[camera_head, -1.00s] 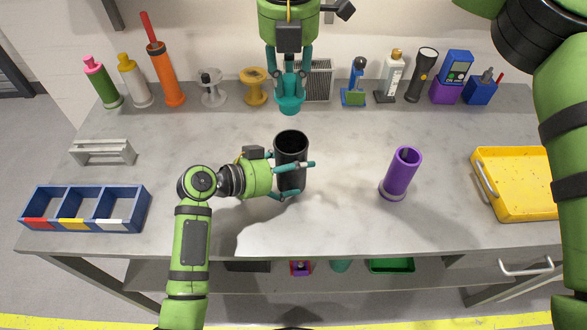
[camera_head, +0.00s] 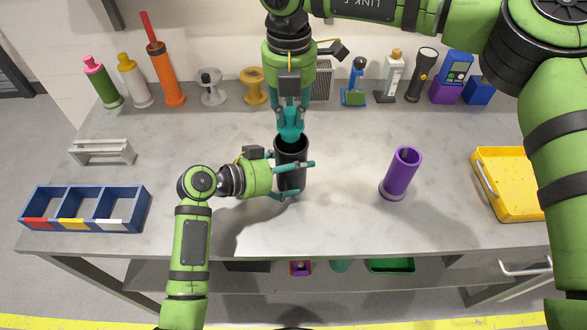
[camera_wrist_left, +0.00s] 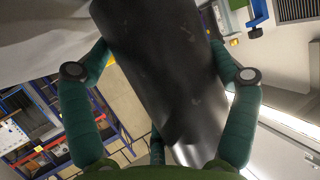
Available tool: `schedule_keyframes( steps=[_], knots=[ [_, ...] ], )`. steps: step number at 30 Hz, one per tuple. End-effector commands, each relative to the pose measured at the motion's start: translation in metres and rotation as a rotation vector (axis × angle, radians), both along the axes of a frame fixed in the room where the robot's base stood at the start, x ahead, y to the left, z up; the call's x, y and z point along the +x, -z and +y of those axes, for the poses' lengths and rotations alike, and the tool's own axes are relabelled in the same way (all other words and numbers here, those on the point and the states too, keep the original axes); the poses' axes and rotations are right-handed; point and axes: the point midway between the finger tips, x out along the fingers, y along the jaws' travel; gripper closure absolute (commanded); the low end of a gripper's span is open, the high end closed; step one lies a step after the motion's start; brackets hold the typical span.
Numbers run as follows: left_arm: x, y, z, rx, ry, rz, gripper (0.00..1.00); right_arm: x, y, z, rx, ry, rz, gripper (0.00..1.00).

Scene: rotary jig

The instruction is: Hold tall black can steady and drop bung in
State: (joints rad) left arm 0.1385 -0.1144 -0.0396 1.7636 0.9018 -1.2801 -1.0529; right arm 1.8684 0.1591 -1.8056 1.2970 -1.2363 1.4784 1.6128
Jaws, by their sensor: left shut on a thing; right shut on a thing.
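The tall black can (camera_head: 291,164) stands upright near the middle of the bench. My left gripper (camera_head: 296,179) is shut around its side, and the can also fills the left wrist view (camera_wrist_left: 165,70) between the two fingers (camera_wrist_left: 160,75). My right gripper (camera_head: 291,112) points down from above and is shut on the teal bung (camera_head: 291,126). The bung is at the can's mouth and overlaps its far rim. I cannot tell whether its lower end is inside the opening.
A purple tube (camera_head: 401,174) stands to the right, with a yellow tray (camera_head: 513,207) beyond it. A blue divided bin (camera_head: 84,208) and a grey handle-like rack (camera_head: 102,151) are on the left. Bottles, spools and tools line the back edge. The bench around the can is clear.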

Motion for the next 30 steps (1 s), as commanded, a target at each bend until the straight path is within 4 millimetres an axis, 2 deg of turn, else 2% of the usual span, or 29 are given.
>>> schedule_keyframes(
  steps=[16, 28, 29, 30],
  knots=[
    [0.0, 0.001, 0.0, 0.001, 0.001, 0.002, 0.46, 0.0, 0.038, 0.0, 0.0, 0.0, 0.0, 1.0],
    [0.0, 0.001, 0.0, 0.001, 0.001, 0.002, 0.46, 0.0, 0.044, 0.0, 0.001, 0.0, -0.001, 1.0],
    [0.0, 0.001, 0.0, 0.001, 0.001, 0.002, 0.46, 0.0, 0.044, 0.0, 0.001, 0.0, -0.001, 0.67],
    [0.0, 0.001, 0.0, 0.001, 0.001, 0.002, 0.46, 0.0, 0.044, 0.0, 0.001, 0.0, -0.001, 0.51]
  ],
)
